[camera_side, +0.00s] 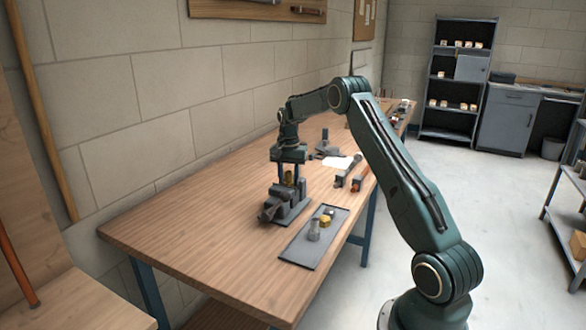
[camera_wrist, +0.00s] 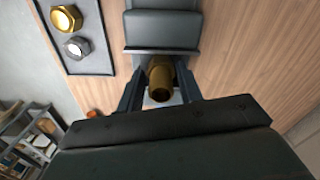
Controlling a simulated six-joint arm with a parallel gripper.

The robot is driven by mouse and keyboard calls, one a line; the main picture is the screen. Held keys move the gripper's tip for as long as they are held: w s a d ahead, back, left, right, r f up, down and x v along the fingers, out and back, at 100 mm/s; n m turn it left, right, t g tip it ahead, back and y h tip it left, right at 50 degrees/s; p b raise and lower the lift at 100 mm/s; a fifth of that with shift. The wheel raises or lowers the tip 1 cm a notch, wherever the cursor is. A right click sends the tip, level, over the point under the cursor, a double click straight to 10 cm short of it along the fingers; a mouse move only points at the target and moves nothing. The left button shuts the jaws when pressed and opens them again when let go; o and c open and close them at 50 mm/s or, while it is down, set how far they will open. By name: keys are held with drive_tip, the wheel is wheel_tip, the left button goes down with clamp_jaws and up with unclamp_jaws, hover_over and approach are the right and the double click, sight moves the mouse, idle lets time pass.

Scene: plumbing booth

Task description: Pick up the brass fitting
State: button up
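The brass fitting (camera_side: 289,177) stands upright at the grey vise (camera_side: 288,206) on the wooden bench. Its lower end is hidden, so I cannot tell if the jaws clamp it. My gripper (camera_side: 290,166) is just above the vise and pointing down, with its fingers around the fitting's upper part. In the wrist view, the fitting (camera_wrist: 160,77) sits between the two fingers of my gripper (camera_wrist: 161,86), one on each side. Narrow gaps seem to show beside it, so the gripper looks open. The vise (camera_wrist: 160,28) shows beyond the fitting.
A grey tray (camera_side: 299,250) lies right of the vise, near the bench edge. It holds a brass nut (camera_side: 325,220) and silver metal parts (camera_side: 314,232). Tools (camera_side: 348,171) and a white sheet (camera_side: 336,164) lie farther back. The bench's front left is clear.

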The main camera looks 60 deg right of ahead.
sight(289, 171)
drive_tip(key=shift+f, duration=0.45)
drive_tip(key=shift+c, duration=0.5)
drive_tip(key=c, duration=0.6)
drive_tip(key=shift+r, duration=0.15)
wheel_tip(289, 171, up, 20)
drive_tip(key=shift+f, duration=0.15)
idle(0.6)
